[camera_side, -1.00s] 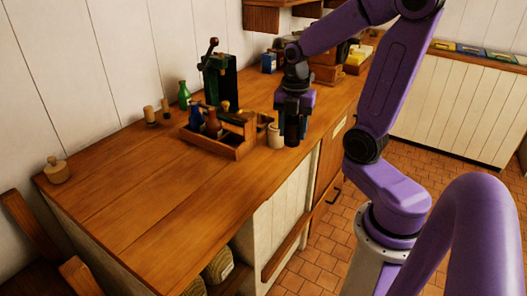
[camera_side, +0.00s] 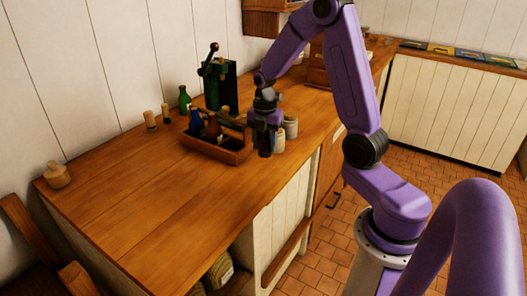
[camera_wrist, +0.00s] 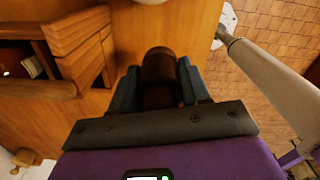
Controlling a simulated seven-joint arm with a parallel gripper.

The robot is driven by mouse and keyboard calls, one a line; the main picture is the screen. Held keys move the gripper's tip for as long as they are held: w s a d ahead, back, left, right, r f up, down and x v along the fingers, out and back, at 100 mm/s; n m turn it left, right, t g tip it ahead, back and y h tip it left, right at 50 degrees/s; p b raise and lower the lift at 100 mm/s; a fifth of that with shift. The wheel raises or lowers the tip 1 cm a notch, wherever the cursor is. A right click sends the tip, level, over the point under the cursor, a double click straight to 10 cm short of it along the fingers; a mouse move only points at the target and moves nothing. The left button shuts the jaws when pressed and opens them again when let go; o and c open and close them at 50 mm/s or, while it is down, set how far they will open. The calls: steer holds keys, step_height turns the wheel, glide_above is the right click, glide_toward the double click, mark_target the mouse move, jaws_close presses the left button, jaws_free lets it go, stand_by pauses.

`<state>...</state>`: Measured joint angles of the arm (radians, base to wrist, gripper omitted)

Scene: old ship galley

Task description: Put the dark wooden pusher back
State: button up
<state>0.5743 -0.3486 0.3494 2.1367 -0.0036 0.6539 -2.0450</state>
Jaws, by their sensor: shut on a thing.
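My gripper (camera_side: 265,150) is low over the counter, just right of the wooden caddy (camera_side: 228,156) in the side view. It also shows in the wrist view (camera_wrist: 157,88), where its two fingers are shut on a dark brown rounded wooden piece, the dark wooden pusher (camera_wrist: 158,66). The pusher's lower part is hidden by the gripper, and in the side view I cannot make it out between the fingers. I cannot tell whether it touches the counter. The caddy holds a blue bottle (camera_side: 195,122) and a brown bottle (camera_side: 213,128).
Two pale pots (camera_side: 279,141) (camera_side: 291,127) stand close right of my gripper. A green bottle (camera_side: 185,99), light wooden pegs (camera_side: 150,119) and a dark green lever device (camera_side: 221,85) stand behind the caddy. The counter's left front (camera_side: 150,210) is clear.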

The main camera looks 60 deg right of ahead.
mark_target(264, 151)
steer(key=shift+w+d+f, duration=0.1)
steer(key=shift+w+f, duration=0.25)
steer(key=shift+f, duration=1.6)
steer(key=shift+f, duration=0.15)
steer(key=o, duration=1.2)
